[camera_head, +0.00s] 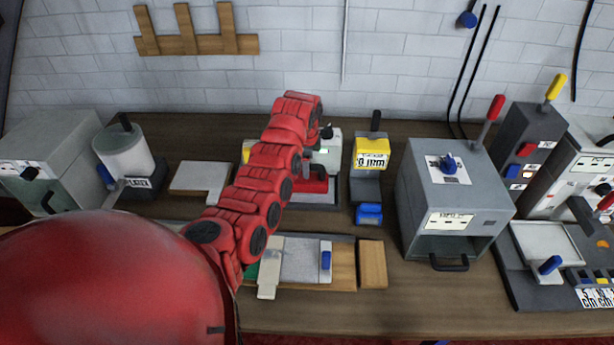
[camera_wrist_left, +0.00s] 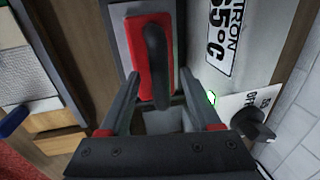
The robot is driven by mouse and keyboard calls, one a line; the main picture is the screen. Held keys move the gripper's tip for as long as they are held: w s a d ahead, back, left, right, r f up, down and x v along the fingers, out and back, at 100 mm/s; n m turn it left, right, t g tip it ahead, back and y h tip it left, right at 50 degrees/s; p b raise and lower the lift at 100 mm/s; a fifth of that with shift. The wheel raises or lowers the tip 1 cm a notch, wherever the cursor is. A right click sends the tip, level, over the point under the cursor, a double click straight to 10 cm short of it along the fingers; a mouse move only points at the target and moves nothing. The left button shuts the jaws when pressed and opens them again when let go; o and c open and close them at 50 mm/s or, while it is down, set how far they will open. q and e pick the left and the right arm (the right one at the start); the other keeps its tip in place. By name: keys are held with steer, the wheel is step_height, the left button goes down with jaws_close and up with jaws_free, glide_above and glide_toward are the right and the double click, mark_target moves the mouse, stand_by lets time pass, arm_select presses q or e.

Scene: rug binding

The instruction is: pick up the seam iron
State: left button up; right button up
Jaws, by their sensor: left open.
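The seam iron (camera_head: 315,184) is a red block with a black bar handle. In the head view my left arm covers part of it. In the left wrist view the iron (camera_wrist_left: 143,55) lies flat on a light plate in a dark frame, with its handle (camera_wrist_left: 156,60) running up the picture. My left gripper (camera_wrist_left: 158,82) is open over the iron. The near end of the handle appears between its fingers, with no visible contact. In the head view my left gripper is hidden behind its arm. My right gripper is in neither view.
A white iron station panel (camera_wrist_left: 245,50) with a temperature label and a black knob (camera_wrist_left: 252,122) stands close to the right finger. A yellow-topped device (camera_head: 371,152) and a grey box (camera_head: 455,190) stand to the right. A board with a grey strip (camera_head: 302,258) lies in front.

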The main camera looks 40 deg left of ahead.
arm_select(q)
steer(key=shift+w+a+f, duration=0.15)
steer(key=shift+w+f, duration=0.05)
steer(key=shift+f, duration=0.85)
jaws_close()
stand_by(0.7)
